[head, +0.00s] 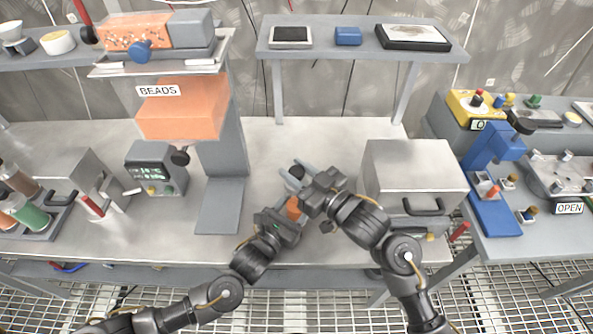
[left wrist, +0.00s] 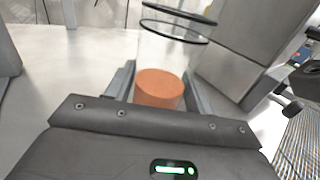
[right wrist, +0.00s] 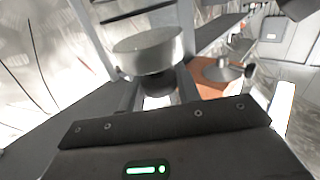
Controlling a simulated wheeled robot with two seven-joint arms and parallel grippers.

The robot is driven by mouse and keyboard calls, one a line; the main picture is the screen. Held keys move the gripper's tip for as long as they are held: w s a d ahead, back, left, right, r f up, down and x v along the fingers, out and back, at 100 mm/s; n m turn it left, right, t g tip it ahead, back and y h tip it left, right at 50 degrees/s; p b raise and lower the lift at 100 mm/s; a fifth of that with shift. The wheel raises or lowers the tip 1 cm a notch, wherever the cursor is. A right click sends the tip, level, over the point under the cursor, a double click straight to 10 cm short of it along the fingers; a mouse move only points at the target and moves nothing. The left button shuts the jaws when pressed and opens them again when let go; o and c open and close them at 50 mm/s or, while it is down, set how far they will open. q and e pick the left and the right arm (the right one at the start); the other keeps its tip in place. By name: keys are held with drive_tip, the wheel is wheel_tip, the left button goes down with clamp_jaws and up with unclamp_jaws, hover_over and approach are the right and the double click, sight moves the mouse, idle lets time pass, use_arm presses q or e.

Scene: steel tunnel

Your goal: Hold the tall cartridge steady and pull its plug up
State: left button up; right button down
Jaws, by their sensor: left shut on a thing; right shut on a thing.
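The tall cartridge (head: 293,208) stands on the bench, mostly hidden by my grippers. In the left wrist view its clear tube (left wrist: 165,55) has orange fill (left wrist: 159,88) low down and two black rings above. My left gripper (head: 291,212) is shut around it, one finger on each side. My right gripper (head: 302,171) is shut higher up, on the plug's dark knob (head: 296,172). In the right wrist view the knob (right wrist: 157,82) sits between the fingers, by a pale grey disc (right wrist: 148,48). I cannot tell whether the plug is still inside the tube.
An orange dispenser (head: 183,108) labelled BEADS stands on a grey column to the left. A grey box (head: 414,170) with a black handle is close on the right. A small display unit (head: 156,168) stands at left. The bench behind my grippers is clear.

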drive_tip(key=shift+r, duration=0.65)
drive_tip(key=c, duration=1)
unclamp_jaws()
drive_tip(key=shift+f, duration=0.1)
drive_tip(key=v, duration=1.2)
